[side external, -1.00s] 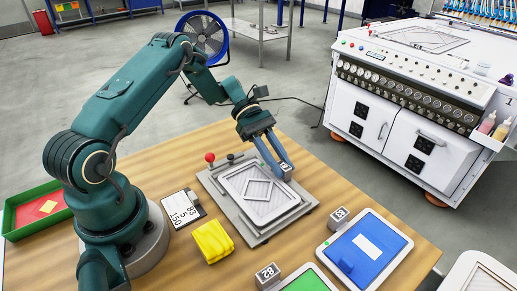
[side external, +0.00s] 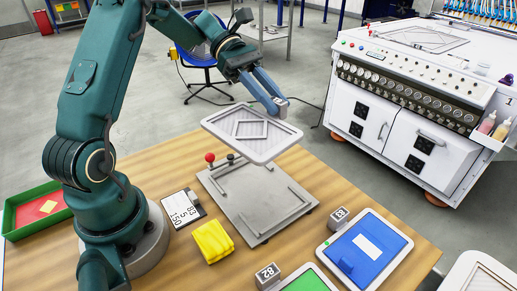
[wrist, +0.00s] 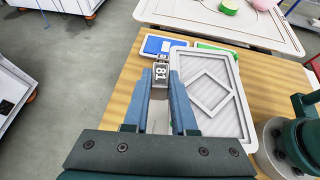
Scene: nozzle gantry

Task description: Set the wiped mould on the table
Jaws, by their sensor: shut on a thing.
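The mould (side external: 237,124) is a light grey tray with a raised diamond outline and fine ribs. My gripper (side external: 279,104) is shut on its numbered tag block at the far edge and holds the mould in the air above the grey fixture plate (side external: 235,203). In the wrist view, my gripper (wrist: 160,90) has its blue fingers on either side of the block marked 81 (wrist: 161,74), and the mould (wrist: 211,94) extends to the right of them. The wooden table (side external: 150,165) lies below.
A yellow cloth (side external: 213,241) and a number card (side external: 184,207) lie left of the fixture. A blue mould (side external: 345,265) and a green one (side external: 306,281) lie at the front right. Bare table shows around the fixture.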

